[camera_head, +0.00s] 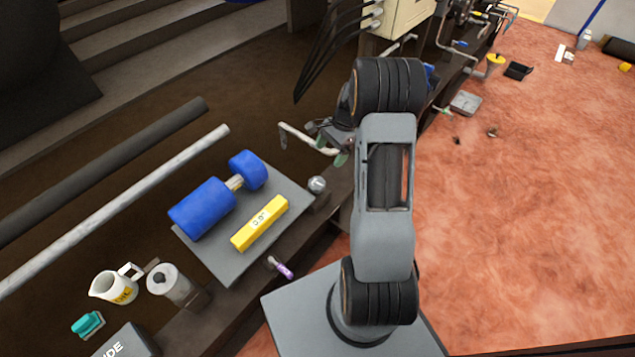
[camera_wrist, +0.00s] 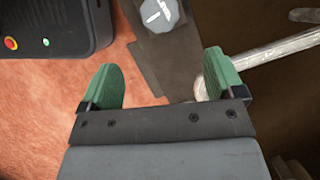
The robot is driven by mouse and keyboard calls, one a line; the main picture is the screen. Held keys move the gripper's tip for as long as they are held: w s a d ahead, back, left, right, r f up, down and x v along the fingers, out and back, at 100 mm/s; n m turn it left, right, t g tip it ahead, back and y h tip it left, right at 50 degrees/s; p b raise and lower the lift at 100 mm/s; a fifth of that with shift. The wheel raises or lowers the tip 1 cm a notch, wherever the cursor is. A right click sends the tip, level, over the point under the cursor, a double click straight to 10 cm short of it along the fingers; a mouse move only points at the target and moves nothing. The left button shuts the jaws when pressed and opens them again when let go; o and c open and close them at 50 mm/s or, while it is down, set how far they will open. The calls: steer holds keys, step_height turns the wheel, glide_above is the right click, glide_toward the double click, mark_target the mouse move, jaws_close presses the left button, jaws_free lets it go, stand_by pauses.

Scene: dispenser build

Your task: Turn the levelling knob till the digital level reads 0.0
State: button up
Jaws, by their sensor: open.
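The digital level (camera_head: 243,240) is a yellow bar lying on a grey plate (camera_head: 232,265). Its small display seems to read 0.0°, though the digits are tiny. A round silver knob (camera_head: 317,184), likely the levelling knob, stands at the plate's right corner. In the wrist view a grey knob-like disc with a white mark (camera_wrist: 158,12) is at the top edge; I cannot tell if it is the same one. My gripper (camera_head: 334,146) is beyond the silver knob, apart from it. Its green fingers (camera_wrist: 155,88) are wide open with nothing held between them.
A blue motor-like cylinder (camera_head: 203,207) lies on the plate behind the level. A pale pipe (camera_head: 297,133) runs close to my gripper; a pipe with a rounded end (camera_wrist: 270,55) is by the right finger. A purple-handled part (camera_head: 284,270) sits at the bench's front edge.

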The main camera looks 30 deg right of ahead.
mark_target(317, 182)
steer(key=b+x, duration=0.4)
steer(key=x, duration=0.9)
steer(key=shift+d+f+b, duration=0.1)
steer(key=shift+f+b, duration=0.05)
steer(key=shift+b, duration=0.25)
steer(key=c, duration=0.9)
steer(key=shift+r+m+p, duration=0.3)
steer(key=shift+m+p, duration=0.1)
steer(key=shift+p, duration=0.55)
steer(key=shift+s+m+t+p, duration=0.1)
steer(key=shift+m+t+p, duration=0.2)
steer(key=shift+p, duration=0.05)
steer(key=shift+f, duration=0.25)
steer(key=o, duration=0.9)
